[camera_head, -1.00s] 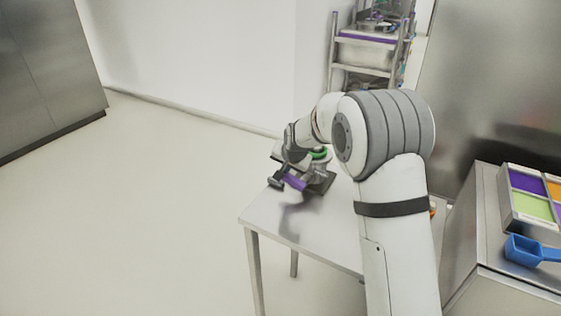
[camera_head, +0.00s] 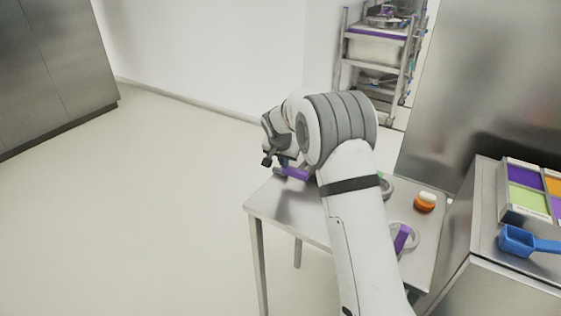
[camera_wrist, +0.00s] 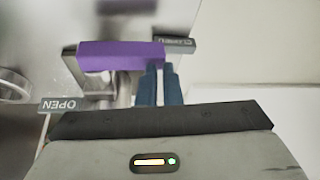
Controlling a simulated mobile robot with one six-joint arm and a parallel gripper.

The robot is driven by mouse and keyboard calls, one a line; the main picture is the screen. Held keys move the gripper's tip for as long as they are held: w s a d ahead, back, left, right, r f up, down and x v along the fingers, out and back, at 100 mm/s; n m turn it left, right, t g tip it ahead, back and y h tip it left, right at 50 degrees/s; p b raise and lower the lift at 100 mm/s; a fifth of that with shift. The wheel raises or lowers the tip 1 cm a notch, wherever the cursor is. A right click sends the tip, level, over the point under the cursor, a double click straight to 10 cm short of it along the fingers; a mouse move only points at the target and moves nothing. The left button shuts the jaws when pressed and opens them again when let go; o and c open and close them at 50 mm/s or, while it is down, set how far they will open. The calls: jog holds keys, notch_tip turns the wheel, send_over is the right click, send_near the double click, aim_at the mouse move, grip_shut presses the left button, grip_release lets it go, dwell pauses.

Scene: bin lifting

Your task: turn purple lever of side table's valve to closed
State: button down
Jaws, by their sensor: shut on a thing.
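The purple lever (camera_wrist: 115,54) lies across the upper part of the wrist view, with its right end beside the grey CLOSED plate (camera_wrist: 180,45). The grey OPEN plate (camera_wrist: 62,104) is lower left, apart from the lever. The metal valve body (camera_wrist: 97,87) shows partly below the lever. My gripper (camera_wrist: 160,68) has its blue fingers close together on the lever's right end. In the head view the lever (camera_head: 293,173) shows at the far left of the side table (camera_head: 275,205), beside my gripper (camera_head: 275,158); my arm hides much of the valve.
An orange-and-white jar (camera_head: 425,202) and a white ring-shaped object with a purple part (camera_head: 402,240) stand on the table's right side. A counter at right holds a blue scoop (camera_head: 517,241) and a coloured tray (camera_head: 525,185). A shelf rack (camera_head: 375,55) stands behind. Floor at left is clear.

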jog(key=shift+s+f, duration=0.25)
jog(key=shift+f, duration=0.35)
jog(key=shift+r, duration=0.5)
jog(key=r, duration=0.1)
jog(key=r+p, duration=0.1)
jog(key=r, duration=0.1)
jog(key=shift+w+r+p, duration=0.15)
jog(key=shift+w+p, duration=0.15)
jog(key=shift+p, duration=0.05)
jog(key=w+a+r+b, duration=0.1)
jog(key=a+r, duration=0.4)
jog(key=a, duration=0.4)
jog(key=shift+r+b, duration=0.15)
jog(key=shift+b, duration=0.2)
jog(key=shift+d, duration=0.1)
